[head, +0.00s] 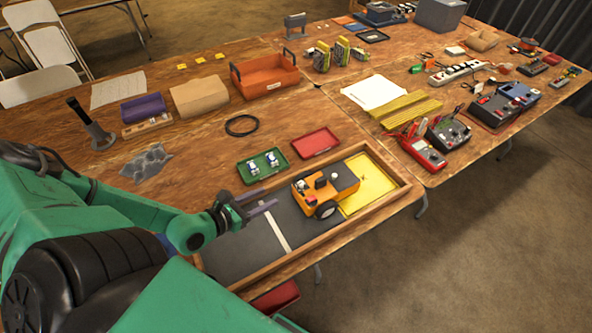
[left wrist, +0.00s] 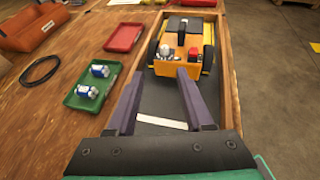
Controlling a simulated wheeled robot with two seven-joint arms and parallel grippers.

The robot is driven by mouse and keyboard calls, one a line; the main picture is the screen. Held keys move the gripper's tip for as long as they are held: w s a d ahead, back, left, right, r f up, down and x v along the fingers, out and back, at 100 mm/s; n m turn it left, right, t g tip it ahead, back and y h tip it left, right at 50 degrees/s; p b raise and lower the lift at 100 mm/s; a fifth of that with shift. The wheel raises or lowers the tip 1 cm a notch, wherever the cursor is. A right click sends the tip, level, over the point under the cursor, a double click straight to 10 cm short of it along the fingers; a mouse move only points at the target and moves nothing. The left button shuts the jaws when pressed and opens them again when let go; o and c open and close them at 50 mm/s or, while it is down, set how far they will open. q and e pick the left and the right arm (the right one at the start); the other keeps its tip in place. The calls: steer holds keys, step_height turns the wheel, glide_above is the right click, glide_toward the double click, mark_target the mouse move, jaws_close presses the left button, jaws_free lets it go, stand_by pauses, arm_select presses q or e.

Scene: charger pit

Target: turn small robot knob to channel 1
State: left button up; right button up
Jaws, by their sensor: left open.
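The small robot (head: 326,188) is an orange wheeled box with a dark top. It stands in a wooden-framed pit (head: 262,270) with a dark floor, a white line and a yellow area. In the left wrist view the small robot (left wrist: 183,48) is ahead, with a black upright part, a silver round part (left wrist: 165,51) and a red part (left wrist: 194,53) on it. Which part is the knob I cannot tell. My left gripper (head: 274,199) is open and empty, short of the small robot. Its two fingers also show in the left wrist view (left wrist: 160,95). My right gripper is not in view.
A green tray (head: 259,167) with two small white-and-blue items and a red tray (head: 316,143) lie beside the pit. A black cable loop (head: 241,125) and an orange toolbox (head: 264,76) are farther back. The pit's wooden rim (head: 395,193) surrounds the small robot.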

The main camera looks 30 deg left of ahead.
mark_target(301, 183)
arm_select(q)
steer(key=b+x, duration=0.3)
steer(key=b, duration=0.1)
steer(key=b+x, duration=0.3)
steer(key=x, duration=0.1)
steer(key=b+x, duration=0.3)
steer(key=b, duration=0.1)
steer(key=shift+w+d+f+b, duration=0.1)
steer(key=shift+w+d+b, duration=0.2)
steer(key=shift+d, duration=0.15)
steer(key=shift+w+d+f+p, duration=0.1)
steer(key=shift+w+d+p, duration=0.05)
steer(key=shift+w+p, duration=0.3)
steer(key=shift+w+d+p, duration=0.15)
steer(key=shift+w+p, duration=0.1)
steer(key=shift+w, duration=0.35)
steer(key=shift+w+d+f, duration=0.15)
steer(key=shift+w+f, duration=0.1)
steer(key=shift+w, duration=0.05)
steer(key=shift+s, duration=0.1)
jaws_close()
